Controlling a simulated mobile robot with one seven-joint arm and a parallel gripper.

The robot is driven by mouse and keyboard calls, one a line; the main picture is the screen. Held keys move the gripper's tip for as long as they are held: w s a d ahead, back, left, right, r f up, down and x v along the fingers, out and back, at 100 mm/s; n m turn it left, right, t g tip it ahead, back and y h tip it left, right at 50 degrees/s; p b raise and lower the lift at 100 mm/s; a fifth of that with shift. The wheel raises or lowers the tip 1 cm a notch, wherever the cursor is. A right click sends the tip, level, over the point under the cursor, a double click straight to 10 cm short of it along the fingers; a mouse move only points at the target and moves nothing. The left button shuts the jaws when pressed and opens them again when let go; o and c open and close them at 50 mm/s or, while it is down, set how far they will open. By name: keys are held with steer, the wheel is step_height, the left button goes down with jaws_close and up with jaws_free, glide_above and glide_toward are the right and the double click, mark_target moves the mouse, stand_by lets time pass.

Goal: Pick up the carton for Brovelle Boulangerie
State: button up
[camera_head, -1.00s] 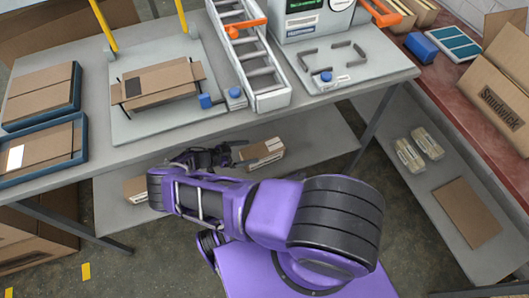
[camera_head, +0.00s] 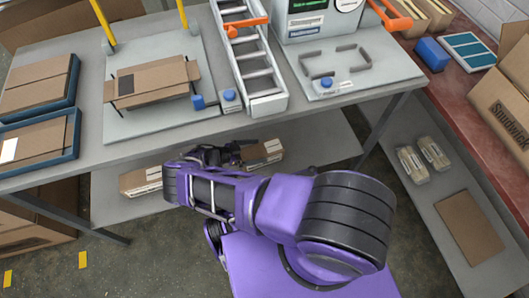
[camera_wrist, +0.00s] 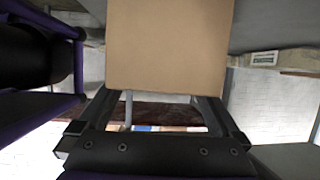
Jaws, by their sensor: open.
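Two brown cartons with white labels lie on the lower shelf under the grey table: a left carton (camera_head: 140,182) and a right carton (camera_head: 264,153). The print on their labels is too small to read, so I cannot tell which one is for Brovelle Boulangerie. My gripper (camera_head: 222,154) is low over this shelf between the two cartons, partly hidden by my arm. In the wrist view, a plain brown carton face (camera_wrist: 168,45) fills the upper middle, right ahead of my gripper (camera_wrist: 160,103). The jaws are apart, and I see no grip on the carton.
The lower shelf (camera_head: 315,137) runs beneath the table (camera_head: 160,143), whose front edge is close above my arm. A folding board with a flat carton (camera_head: 150,82) and blue trays (camera_head: 70,150) stand on top. Wrapped packs (camera_head: 413,165) lie on the right shelf.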

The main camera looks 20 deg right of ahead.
steer(key=c, duration=1.4)
steer(key=shift+w+r, duration=0.1)
steer(key=shift+r, duration=0.1)
